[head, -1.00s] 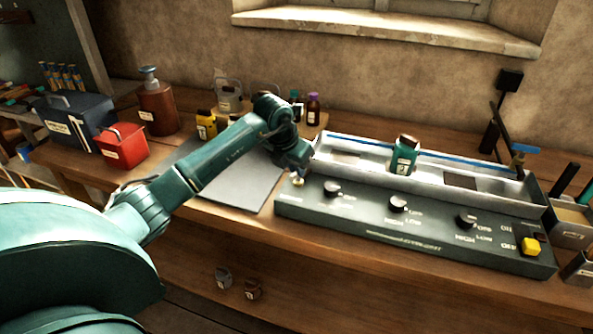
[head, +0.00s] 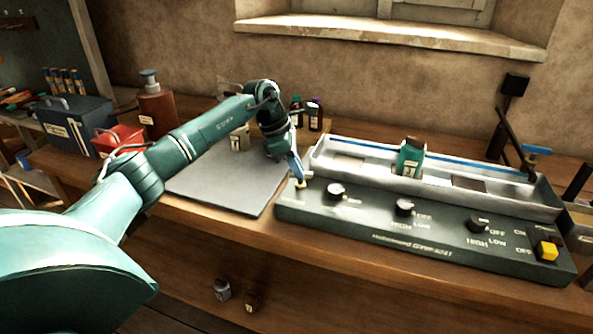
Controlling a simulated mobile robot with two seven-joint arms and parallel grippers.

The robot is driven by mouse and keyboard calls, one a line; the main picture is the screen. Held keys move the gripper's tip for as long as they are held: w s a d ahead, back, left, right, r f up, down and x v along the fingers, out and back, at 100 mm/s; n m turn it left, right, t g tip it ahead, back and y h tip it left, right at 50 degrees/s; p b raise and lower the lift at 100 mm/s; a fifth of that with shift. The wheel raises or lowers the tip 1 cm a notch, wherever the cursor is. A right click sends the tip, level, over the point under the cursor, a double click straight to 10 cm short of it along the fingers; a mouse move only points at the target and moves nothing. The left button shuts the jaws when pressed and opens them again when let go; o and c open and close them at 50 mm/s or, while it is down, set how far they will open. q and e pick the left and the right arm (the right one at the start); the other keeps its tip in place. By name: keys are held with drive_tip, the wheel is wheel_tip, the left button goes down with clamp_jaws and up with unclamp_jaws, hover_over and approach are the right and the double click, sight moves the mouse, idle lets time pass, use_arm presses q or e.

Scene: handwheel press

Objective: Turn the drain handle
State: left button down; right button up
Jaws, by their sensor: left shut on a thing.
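The drain handle (head: 294,166) is a blue lever above a small brass fitting (head: 301,183) at the left end of the long metal trough unit. My left gripper (head: 291,157) is at this lever and shut on it; the fingers are small and partly hidden by the wrist. The lever stands steeply in the picture. My right gripper is not in view.
The grey unit (head: 400,231) has black knobs and a yellow switch (head: 546,249). Another blue-handled tap (head: 536,151) is at the right end.

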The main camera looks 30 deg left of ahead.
use_arm(q)
drive_tip(key=shift+w+m, duration=0.1)
drive_tip(key=shift+m, duration=0.6)
drive_tip(key=shift+m+g+b, duration=0.4)
drive_tip(key=shift+m+g, duration=0.1)
drive_tip(key=shift+m, duration=0.1)
drive_tip(key=shift+w+m, duration=0.1)
drive_tip(key=shift+m, duration=0.4)
drive_tip(key=c, duration=1.5)
unclamp_jaws()
drive_tip(key=shift+a+r, duration=0.1)
drive_tip(key=v, duration=1.3)
drive_tip(key=shift+w+a+b, duration=0.2)
drive_tip(key=shift+b, duration=0.2)
